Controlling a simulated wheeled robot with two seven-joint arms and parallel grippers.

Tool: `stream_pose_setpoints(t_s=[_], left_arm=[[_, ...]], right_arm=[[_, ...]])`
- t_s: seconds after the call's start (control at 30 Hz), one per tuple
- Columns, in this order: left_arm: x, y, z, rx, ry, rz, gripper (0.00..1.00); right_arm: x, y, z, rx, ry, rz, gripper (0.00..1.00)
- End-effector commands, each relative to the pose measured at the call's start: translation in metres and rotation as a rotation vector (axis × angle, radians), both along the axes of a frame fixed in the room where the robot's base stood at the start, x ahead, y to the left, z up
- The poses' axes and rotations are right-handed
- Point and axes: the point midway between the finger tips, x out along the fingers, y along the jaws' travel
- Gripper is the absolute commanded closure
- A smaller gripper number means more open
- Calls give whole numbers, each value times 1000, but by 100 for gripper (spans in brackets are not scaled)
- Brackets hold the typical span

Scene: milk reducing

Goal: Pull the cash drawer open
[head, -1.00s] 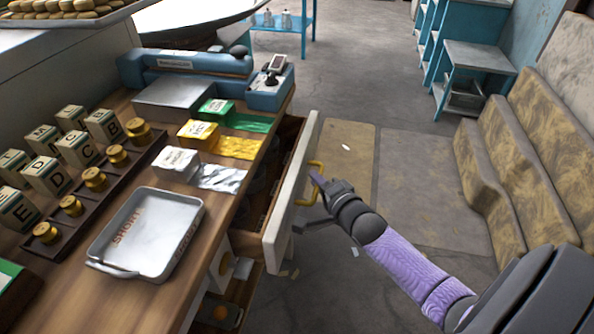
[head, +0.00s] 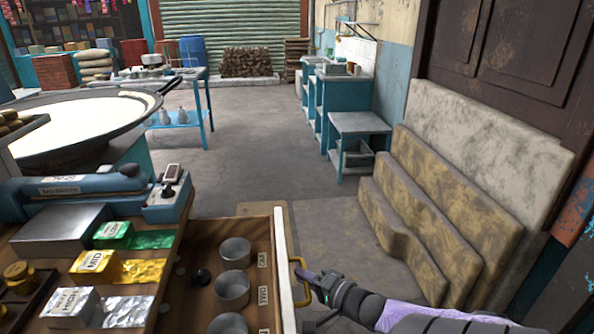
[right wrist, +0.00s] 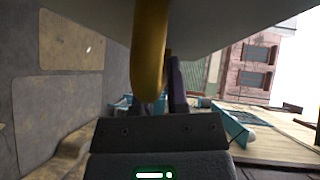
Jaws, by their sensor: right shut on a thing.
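The cash drawer (head: 278,285) is pulled well out of the wooden counter in the head view. Round metal cups (head: 232,287) and paper labels show inside it. Its pale front carries a curved brass handle (head: 299,262). My right gripper (head: 307,279) is shut on this handle from the right. In the right wrist view, the handle (right wrist: 150,50) runs down between the fingers (right wrist: 168,95), under the drawer front. My left gripper is not in view.
The counter holds a blue scale (head: 80,190), green, gold and silver foil stacks with blocks, and brass weights. Stepped stone slabs (head: 425,215) lean at the right, beyond my right arm. Open floor (head: 260,165) lies ahead.

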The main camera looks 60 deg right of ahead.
Motion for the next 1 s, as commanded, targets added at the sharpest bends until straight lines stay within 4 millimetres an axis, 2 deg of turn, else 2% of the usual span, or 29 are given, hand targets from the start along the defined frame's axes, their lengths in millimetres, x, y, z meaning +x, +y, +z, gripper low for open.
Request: stream_pose_setpoints(t_s=[0.27,0.3,0.47,0.67,0.77,1.0], left_arm=[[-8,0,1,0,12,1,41],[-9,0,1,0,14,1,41],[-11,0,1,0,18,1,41],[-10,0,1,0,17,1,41],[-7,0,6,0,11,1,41],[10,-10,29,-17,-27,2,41]], right_arm=[[0,0,0,0,1,-1,100],[0,0,0,0,1,-1,80],[0,0,0,0,1,0,48],[0,0,0,0,1,0,48],[-8,1,2,1,2,0,48],[-67,6,13,2,3,-1,48]])
